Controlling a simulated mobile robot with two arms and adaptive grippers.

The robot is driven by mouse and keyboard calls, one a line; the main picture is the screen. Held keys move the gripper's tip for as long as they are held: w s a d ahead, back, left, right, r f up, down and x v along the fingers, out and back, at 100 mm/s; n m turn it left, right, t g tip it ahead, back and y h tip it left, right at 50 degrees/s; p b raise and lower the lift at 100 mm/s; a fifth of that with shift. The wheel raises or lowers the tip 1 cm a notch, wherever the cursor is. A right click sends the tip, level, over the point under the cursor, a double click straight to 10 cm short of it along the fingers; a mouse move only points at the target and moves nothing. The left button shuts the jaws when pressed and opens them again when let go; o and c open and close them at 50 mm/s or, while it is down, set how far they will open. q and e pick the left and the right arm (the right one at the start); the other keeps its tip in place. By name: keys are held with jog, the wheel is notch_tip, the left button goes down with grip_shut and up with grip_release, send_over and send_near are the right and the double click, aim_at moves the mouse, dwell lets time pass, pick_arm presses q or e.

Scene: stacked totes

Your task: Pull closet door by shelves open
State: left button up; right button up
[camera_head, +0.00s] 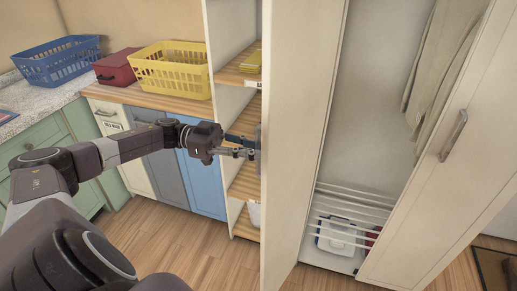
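The closet door by the shelves (297,150) stands swung out toward me, with its broad face and left edge showing. The closet interior (365,95) is visible to its right. My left gripper (246,147) is at the left edge of this door, at the height of a grey handle (258,140) seen nearly edge-on. Its fingers are at or against the handle; whether they are closed around it cannot be made out. The other closet door (440,180) has a metal handle (455,135). My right gripper is not in view.
Wooden shelves (242,182) stand just left of the door. A yellow basket (172,75), a red box (117,67) and a blue basket (60,62) sit on counters at left. Clothes hang inside the closet above a wire rack (350,208). Floor shows clear in front of the cabinets.

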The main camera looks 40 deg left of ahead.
pick_arm(q)
jog(key=shift+o, duration=0.4)
jog(key=shift+r, duration=0.1)
jog(key=shift+a, duration=0.15)
jog(key=v, duration=1.1)
jog(key=shift+s+a, duration=0.15)
jog(key=shift+a, duration=0.2)
